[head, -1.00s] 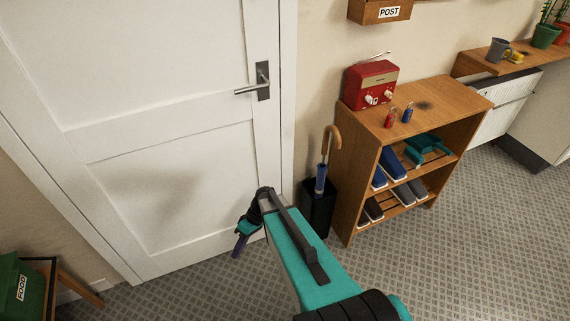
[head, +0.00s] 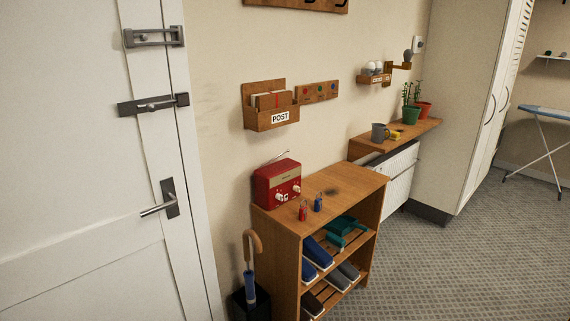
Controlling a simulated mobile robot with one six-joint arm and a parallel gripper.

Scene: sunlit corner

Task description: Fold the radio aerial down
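The red radio (head: 277,184) stands on the left end of the top of the wooden shoe shelf (head: 345,182), against the wall. Its front has a pale panel and light knobs. The thin aerial (head: 279,156) shows above the radio's top, slanting up to the right at a shallow angle. It is too small to tell where it is hinged or whether it touches the top. My gripper and arm are not in this view.
A red and a blue small item (head: 318,203) stand on the shelf top near the radio. An umbrella (head: 250,275) in a dark stand is left of the shelf, by the white door (head: 80,200). A post box (head: 270,108) hangs above.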

